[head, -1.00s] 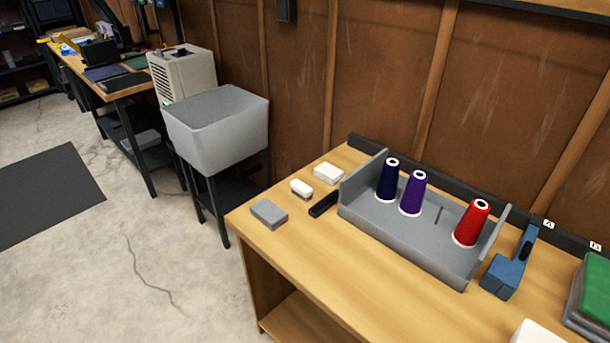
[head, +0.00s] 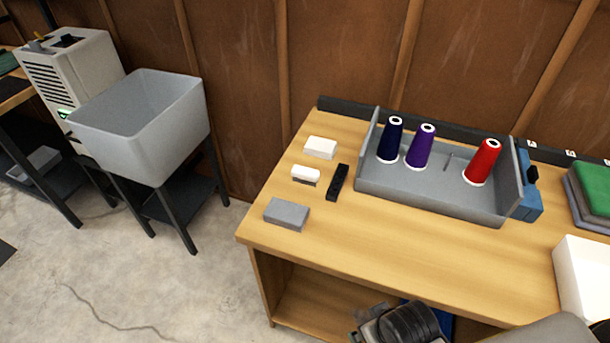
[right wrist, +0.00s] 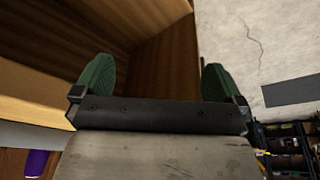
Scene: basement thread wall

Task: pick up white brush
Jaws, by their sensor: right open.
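The small white item with a rounded top and darker underside (head: 305,175), which looks like the white brush, lies near the left end of the wooden workbench (head: 400,250) in the head view. It lies between a white block (head: 320,147) and a grey block (head: 287,214), left of a black bar (head: 337,182). My right gripper (right wrist: 157,75) has green fingers, spread apart with nothing between them. In the right wrist view it faces the wooden bench side and floor; the brush is not seen there. My left gripper is not in view.
A grey tray (head: 430,205) holds dark blue (head: 391,139), purple (head: 421,147) and red (head: 482,162) thread cones. A blue tool (head: 528,190) stands beside it. A white bin (head: 585,275) is at right. A grey sink (head: 140,125) stands left. The bench's front middle is clear.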

